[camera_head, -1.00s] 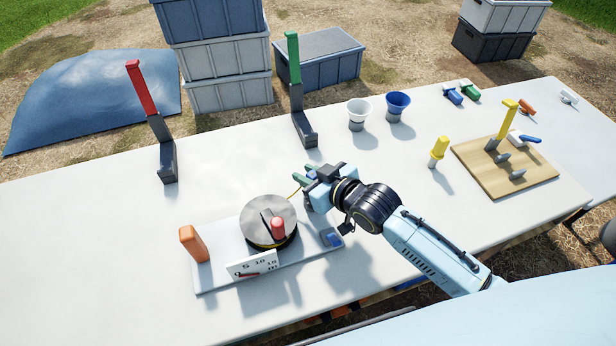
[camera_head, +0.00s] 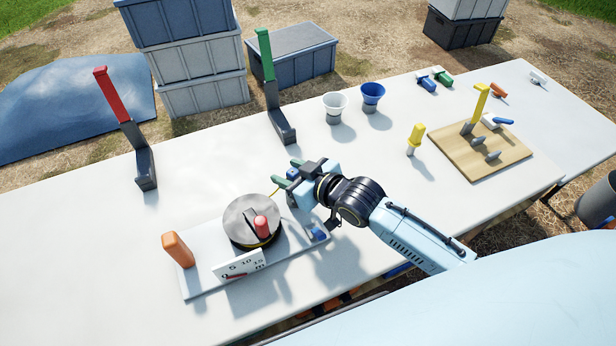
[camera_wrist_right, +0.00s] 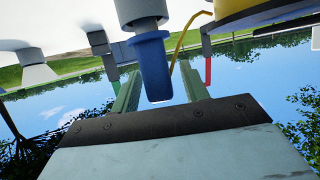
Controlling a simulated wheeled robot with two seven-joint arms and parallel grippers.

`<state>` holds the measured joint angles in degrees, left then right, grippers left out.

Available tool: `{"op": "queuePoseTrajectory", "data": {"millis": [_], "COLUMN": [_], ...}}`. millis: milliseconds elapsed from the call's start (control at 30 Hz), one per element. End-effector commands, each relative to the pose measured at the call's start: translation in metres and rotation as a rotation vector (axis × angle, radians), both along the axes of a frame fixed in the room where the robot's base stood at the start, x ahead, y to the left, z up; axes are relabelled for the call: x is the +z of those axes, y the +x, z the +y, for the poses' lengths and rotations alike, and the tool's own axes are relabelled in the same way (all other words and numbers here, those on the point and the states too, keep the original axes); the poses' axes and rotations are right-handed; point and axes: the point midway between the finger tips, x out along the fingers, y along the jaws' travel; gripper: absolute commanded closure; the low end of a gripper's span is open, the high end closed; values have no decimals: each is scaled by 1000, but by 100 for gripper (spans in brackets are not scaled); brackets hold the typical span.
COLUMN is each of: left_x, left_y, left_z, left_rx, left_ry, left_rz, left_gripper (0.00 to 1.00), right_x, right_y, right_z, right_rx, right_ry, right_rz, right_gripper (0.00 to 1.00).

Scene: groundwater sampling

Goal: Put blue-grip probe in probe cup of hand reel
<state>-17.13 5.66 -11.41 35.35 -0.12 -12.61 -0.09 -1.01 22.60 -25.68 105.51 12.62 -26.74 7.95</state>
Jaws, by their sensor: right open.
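The hand reel (camera_head: 252,222), a grey drum with a red knob, sits on a white board (camera_head: 200,283) at the front of the table. My right gripper (camera_head: 287,174) is just behind the reel, with its green fingers apart. The blue-grip probe (camera_head: 292,174) stands between them. In the right wrist view its blue grip (camera_wrist_right: 154,68) is between the open fingers, joined to a wider grey cylinder (camera_wrist_right: 140,10). I cannot tell whether that cylinder is the probe's body or the probe cup. A yellow cable (camera_wrist_right: 180,40) runs from the reel towards the grip. My left gripper is not in view.
An orange handle (camera_head: 178,250) and a scale plate (camera_head: 238,265) stand on the reel board. Red (camera_head: 125,130) and green (camera_head: 272,90) posts, two funnels (camera_head: 335,105), a yellow-grip probe (camera_head: 415,140) and a wooden board (camera_head: 450,155) stand farther off. The table's left is clear.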

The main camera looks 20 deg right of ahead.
Motion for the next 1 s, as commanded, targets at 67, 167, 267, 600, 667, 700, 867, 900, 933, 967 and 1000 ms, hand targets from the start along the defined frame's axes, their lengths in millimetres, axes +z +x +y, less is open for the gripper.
{"op": "queuePoseTrajectory", "data": {"millis": [67, 167, 267, 600, 667, 700, 867, 900, 933, 967, 1000], "left_x": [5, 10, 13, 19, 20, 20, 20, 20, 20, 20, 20], "left_y": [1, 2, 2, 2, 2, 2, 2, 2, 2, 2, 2], "left_z": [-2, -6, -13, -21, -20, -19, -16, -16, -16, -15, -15], "left_rx": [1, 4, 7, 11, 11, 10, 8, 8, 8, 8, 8], "left_ry": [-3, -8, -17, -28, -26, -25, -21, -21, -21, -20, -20], "left_rz": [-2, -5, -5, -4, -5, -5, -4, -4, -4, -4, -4], "left_gripper": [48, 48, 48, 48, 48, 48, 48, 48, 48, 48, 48], "right_x": [6, 15, 24, 41, 42, 43, 43, 43, 43, 43, 43], "right_y": [-13, -32, -51, -89, -91, -92, -92, -92, -92, -92, -92], "right_z": [-6, -15, -24, -43, -44, -44, -45, -45, -45, -45, -45], "right_rx": [1, 2, 1, 0, 1, 1, 1, 1, 1, 1, 1], "right_ry": [-3, -3, -2, -1, 0, 0, 0, 0, 0, 0, 0], "right_rz": [2, 3, 3, 2, 1, 1, 0, 0, 0, 0, 0], "right_gripper": [55, 55, 55, 55, 55, 55, 55, 55, 55, 55, 55]}}
